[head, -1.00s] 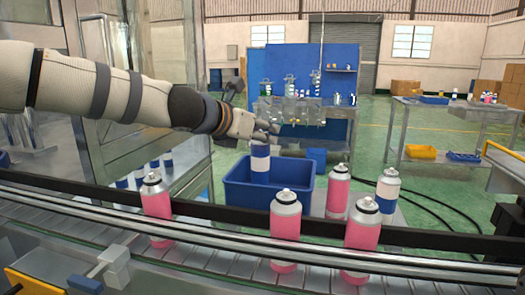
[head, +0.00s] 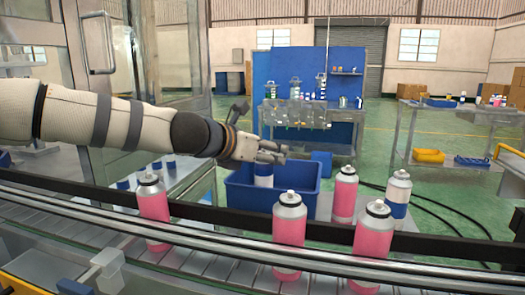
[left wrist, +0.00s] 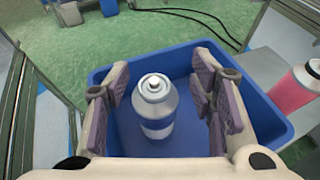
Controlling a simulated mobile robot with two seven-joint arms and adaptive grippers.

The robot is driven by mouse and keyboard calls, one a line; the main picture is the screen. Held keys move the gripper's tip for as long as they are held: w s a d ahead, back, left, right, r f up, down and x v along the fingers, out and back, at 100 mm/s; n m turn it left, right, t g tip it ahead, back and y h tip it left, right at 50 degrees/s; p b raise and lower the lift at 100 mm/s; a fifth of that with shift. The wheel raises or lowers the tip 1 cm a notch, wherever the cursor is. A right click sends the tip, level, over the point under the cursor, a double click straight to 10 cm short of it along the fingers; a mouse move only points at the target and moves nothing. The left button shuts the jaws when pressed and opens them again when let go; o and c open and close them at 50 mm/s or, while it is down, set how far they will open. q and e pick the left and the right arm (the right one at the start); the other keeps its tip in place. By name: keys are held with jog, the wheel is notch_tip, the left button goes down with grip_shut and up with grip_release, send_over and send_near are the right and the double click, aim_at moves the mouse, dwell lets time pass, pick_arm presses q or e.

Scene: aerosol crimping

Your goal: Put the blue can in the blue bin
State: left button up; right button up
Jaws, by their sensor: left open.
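A white can with a blue band (head: 263,174) is upright in the blue bin (head: 290,200), its lower part hidden by the bin's front wall. My left gripper (head: 270,151) is right above the can at the bin. In the left wrist view the gripper (left wrist: 163,105) is open, with a finger on each side of the can (left wrist: 154,100) and gaps between. The blue bin (left wrist: 262,95) surrounds the can there. Whether the can rests on the bin floor is not clear. My right gripper is not in view.
Another blue-banded can (head: 397,190) and a pink can (head: 344,196) stand right of the bin. Several pink cans, one at the left (head: 153,208), stand along the conveyor (head: 210,250) in front. Rails (head: 330,228) run between conveyor and bin.

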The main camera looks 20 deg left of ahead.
pick_arm(q)
jog(key=p+v, duration=0.2)
jog(key=v, duration=1)
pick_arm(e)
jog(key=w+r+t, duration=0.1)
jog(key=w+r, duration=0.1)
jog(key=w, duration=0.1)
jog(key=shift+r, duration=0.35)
pick_arm(q)
jog(key=shift+r, duration=0.15)
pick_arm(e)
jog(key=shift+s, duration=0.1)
